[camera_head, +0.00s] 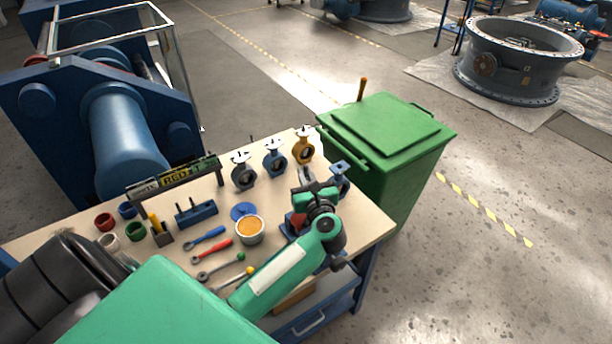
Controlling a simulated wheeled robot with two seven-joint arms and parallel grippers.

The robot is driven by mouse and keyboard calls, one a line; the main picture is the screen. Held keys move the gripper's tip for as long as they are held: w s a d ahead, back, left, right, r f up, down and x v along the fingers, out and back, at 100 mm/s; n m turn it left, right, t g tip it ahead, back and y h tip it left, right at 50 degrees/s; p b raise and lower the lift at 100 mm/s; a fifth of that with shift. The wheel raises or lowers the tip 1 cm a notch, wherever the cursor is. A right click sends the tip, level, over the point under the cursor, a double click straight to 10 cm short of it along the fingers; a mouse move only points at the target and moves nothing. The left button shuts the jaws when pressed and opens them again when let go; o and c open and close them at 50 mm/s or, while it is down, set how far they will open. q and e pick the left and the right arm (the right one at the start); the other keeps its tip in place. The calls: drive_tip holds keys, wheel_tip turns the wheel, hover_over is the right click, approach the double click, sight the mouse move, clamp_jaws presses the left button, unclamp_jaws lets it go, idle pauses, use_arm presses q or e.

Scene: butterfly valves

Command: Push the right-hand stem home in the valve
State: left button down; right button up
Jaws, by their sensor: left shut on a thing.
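My left gripper (306,178) is at the end of the green arm from the lower left, over the right part of the bench. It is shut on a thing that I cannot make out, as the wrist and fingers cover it. A blue part with a flat top (340,170) stands just right of the gripper; whether they touch is unclear. The right-hand stem cannot be told for certain. My right gripper is not in view.
The bench (376,226) also holds a cup of orange-yellow stuff (249,231), spanners (208,237), coloured rings (104,222) and a blue block (196,213). A green bin (390,135) stands close behind the right end. A large blue machine (125,130) is at the left.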

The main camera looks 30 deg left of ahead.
use_arm(q)
drive_tip(key=shift+f+b, duration=1.3)
drive_tip(key=shift+b, duration=0.1)
idle(1.3)
drive_tip(key=shift+f, duration=0.35)
idle(0.4)
drive_tip(key=shift+r+b, duration=0.1)
drive_tip(key=shift+b, duration=0.2)
idle(0.4)
